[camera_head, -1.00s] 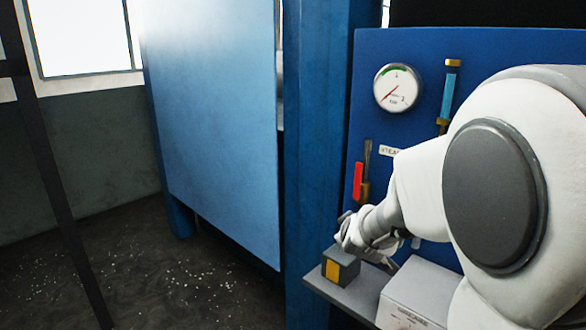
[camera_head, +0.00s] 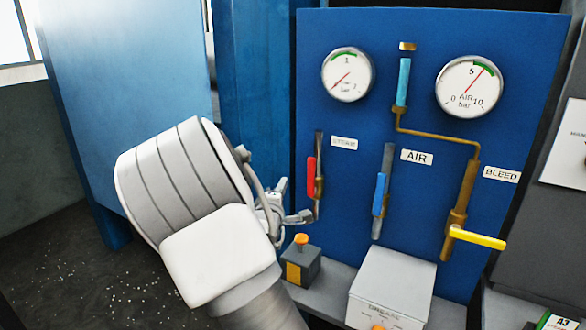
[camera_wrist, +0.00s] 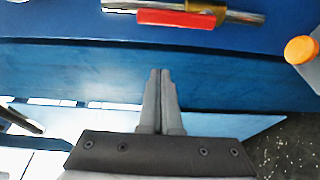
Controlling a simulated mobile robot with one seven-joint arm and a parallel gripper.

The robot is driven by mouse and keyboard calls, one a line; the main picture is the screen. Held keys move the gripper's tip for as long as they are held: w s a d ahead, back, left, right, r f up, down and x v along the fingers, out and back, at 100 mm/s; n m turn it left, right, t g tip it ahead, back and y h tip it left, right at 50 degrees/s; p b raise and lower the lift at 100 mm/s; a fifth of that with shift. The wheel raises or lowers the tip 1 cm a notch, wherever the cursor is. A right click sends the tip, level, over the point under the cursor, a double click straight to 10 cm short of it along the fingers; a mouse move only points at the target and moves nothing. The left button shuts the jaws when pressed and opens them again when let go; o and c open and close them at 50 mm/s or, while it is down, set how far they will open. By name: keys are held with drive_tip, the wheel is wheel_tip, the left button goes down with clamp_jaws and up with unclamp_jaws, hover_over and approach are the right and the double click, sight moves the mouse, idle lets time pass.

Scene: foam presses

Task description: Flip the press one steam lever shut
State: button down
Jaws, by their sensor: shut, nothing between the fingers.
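The red steam lever (camera_head: 311,178) hangs upright along its vertical pipe on the blue panel, beside the STEAM label (camera_head: 344,143). In the wrist view the red lever (camera_wrist: 175,18) lies along the pipe at the top edge, ahead of the fingertips and apart from them. My gripper (camera_head: 306,217) is just below the lever at the left side of the panel, partly hidden by my wrist. In the wrist view my gripper (camera_wrist: 160,72) has its two fingers together with nothing between them.
A blue AIR lever (camera_head: 380,195) and a yellow BLEED lever (camera_head: 478,238) are to the right. Two gauges (camera_head: 348,75) (camera_head: 469,86) are above. A small box with an orange button (camera_head: 301,264) and a grey GREASE box (camera_head: 391,286) stand on the shelf below.

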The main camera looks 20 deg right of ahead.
sight(311, 177)
drive_tip(key=shift+r, duration=0.1)
idle(0.3)
drive_tip(key=w+d+p, duration=0.2)
drive_tip(key=w+d, duration=0.3)
drive_tip(key=d, duration=0.3)
drive_tip(key=shift+w, duration=0.15)
